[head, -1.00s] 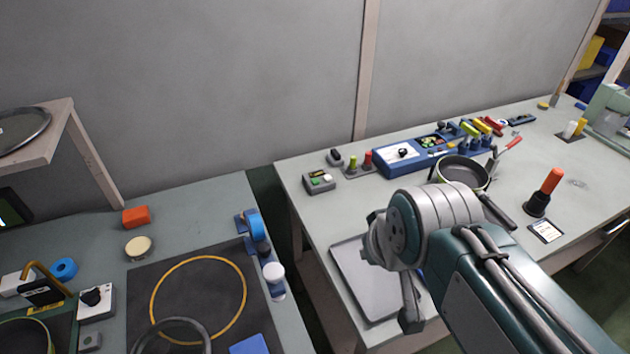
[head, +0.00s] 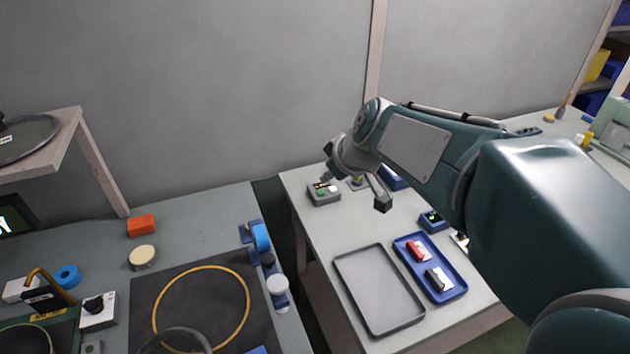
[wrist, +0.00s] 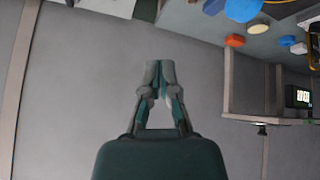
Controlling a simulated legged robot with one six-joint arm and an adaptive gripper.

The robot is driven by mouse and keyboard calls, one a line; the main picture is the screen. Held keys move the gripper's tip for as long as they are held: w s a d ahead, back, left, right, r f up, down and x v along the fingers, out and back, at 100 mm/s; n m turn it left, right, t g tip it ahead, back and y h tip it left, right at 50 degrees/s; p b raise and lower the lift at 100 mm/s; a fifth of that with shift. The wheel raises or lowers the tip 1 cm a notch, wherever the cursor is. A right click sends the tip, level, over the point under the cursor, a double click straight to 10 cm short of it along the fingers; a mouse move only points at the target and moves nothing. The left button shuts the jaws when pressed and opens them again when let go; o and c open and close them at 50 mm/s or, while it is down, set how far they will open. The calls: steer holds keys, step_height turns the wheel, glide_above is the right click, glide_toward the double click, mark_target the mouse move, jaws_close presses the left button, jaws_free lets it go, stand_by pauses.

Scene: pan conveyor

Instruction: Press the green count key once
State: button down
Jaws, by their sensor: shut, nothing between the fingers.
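The grey key box (head: 323,196) sits near the back left corner of the right-hand table in the head view. Small green and light patches show on its top, too small to read. My gripper is just above and right of the box in the head view, partly hidden by my wrist, and I cannot tell whether it touches the box. In the wrist view my gripper (wrist: 160,68) is shut and empty, with its fingertips together. The key box cannot be made out in the wrist view.
An empty grey tray (head: 378,290) and a blue tray (head: 430,268) with red and dark pieces lie on the right-hand table. A gap separates it from the left table, which holds an orange block (head: 141,225) and a cream disc (head: 142,257). A wall stands behind.

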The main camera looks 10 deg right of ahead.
steer(key=w+f+n, duration=0.2)
steer(key=w, duration=0.4)
steer(key=w+f+n, duration=0.1)
steer(key=w+f, duration=0.2)
steer(key=w, duration=0.3)
steer(key=n+t, duration=0.2)
steer(key=n, duration=0.1)
glide_above(322, 192)
step_height(322, 192, down, 9)
steer(key=shift+y, duration=0.3)
steer(key=shift+f, duration=4.45)
steer(key=shift+f, duration=0.3)
